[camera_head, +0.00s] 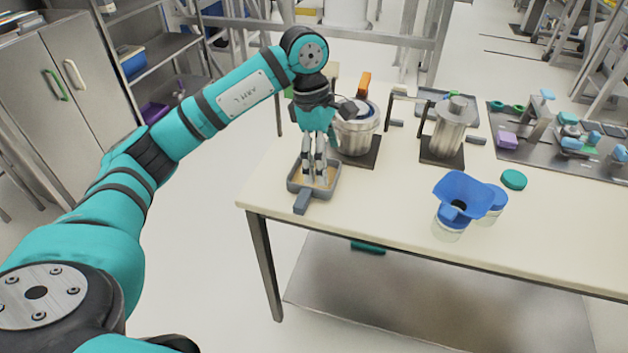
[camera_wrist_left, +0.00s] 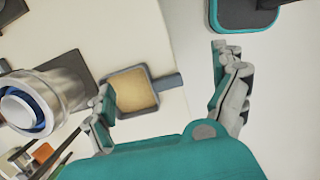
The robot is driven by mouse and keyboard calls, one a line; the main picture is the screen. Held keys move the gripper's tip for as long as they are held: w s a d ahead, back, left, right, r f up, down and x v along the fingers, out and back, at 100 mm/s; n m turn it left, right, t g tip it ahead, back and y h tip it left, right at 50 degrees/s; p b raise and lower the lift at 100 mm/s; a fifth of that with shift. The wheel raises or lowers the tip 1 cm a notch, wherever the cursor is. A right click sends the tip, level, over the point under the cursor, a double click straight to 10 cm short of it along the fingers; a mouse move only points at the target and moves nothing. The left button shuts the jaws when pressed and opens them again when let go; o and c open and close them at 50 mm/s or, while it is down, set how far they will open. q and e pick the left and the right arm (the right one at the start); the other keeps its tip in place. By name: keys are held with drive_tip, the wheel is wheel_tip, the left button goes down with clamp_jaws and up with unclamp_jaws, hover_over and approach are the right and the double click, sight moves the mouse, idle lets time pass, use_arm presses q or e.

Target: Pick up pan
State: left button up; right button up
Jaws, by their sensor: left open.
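The pan (camera_head: 323,194) is a small square grey pan with a tan inside. It sits on the near left corner of the pale table, its grey handle (camera_head: 302,203) pointing toward the table's front edge. In the left wrist view the pan (camera_wrist_left: 126,71) lies beyond the left finger, with its handle (camera_wrist_left: 168,81) in the gap between the fingers. My left gripper (camera_head: 315,178) points down over the pan, open and empty. It also shows in the left wrist view (camera_wrist_left: 171,80). Whether its fingertips touch the pan is unclear. My right gripper is not in view.
A metal pot (camera_head: 357,137) stands on a dark plate just behind the pan. Another metal vessel (camera_head: 449,135) and a blue funnel (camera_head: 464,190) on a jar are to the right. The table's front edge (camera_head: 390,246) is close to the pan. Bare tabletop lies right of the pan.

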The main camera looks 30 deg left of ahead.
use_arm(q)
drive_tip(key=a+r+y, duration=0.1)
drive_tip(key=a+y, duration=0.1)
drive_tip(key=a, duration=0.4)
drive_tip(key=p, duration=0.2)
hover_over(302, 197)
drive_tip(key=f, duration=1)
drive_tip(key=shift+s+d+f, duration=0.15)
drive_tip(key=shift+d+f, duration=0.05)
drive_tip(key=shift+f, duration=0.1)
wheel_tip(302, 197, down, 4)
drive_tip(key=shift+a+f+p, duration=0.15)
drive_tip(key=shift+f+p, duration=0.1)
drive_tip(key=shift+p, duration=0.9)
drive_tip(key=shift+w+f, duration=0.2)
drive_tip(key=shift+f, duration=0.4)
drive_tip(key=c, duration=1.3)
